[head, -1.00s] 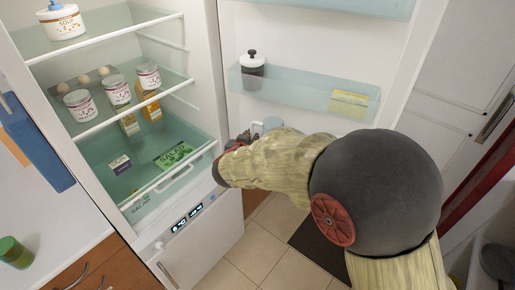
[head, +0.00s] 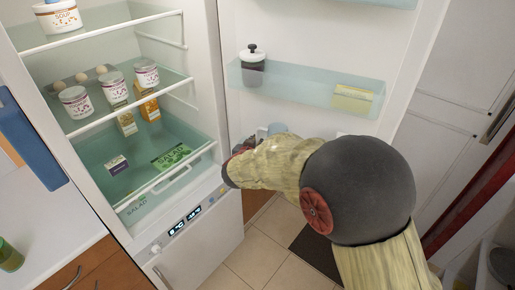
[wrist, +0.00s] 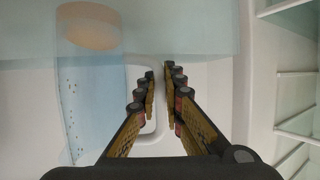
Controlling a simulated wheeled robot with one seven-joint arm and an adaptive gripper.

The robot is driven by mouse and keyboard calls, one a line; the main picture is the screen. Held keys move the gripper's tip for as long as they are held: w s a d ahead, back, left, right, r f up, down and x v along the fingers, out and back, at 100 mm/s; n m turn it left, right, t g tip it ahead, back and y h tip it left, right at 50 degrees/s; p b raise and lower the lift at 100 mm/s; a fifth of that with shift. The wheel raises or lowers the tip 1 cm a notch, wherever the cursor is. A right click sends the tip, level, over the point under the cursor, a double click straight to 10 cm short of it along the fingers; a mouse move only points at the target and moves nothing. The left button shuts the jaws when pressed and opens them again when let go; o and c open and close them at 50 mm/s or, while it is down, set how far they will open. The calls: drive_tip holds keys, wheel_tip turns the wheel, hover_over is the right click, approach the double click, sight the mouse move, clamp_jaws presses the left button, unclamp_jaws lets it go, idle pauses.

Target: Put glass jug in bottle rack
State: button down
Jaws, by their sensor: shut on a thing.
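The glass jug (wrist: 92,100) is a pale blue, see-through cylinder with a tan oval end, at the left of the wrist view. Its pale handle (wrist: 136,135) passes between my fingers. My gripper (wrist: 160,72) is shut on the handle, with the jug body left of the fingers. In the head view only a small blue part of the jug (head: 277,128) shows above my forearm, below the middle door shelf. My gripper is mostly hidden there. The translucent door shelf (head: 300,93) holds a jar and a box. I cannot tell which shelf is the bottle rack.
The open fridge holds tins (head: 112,88), boxes and a salad pack (head: 172,156) at left. A translucent shelf (wrist: 190,35) crosses the top of the wrist view, close to the jug.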

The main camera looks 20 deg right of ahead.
drive_tip(key=shift+w+d+f+b, duration=0.1)
drive_tip(key=shift+w+f+b, duration=0.1)
drive_tip(key=shift+f+b, duration=0.25)
drive_tip(key=shift+f, duration=0.15)
drive_tip(key=c, duration=1.9)
unclamp_jaws()
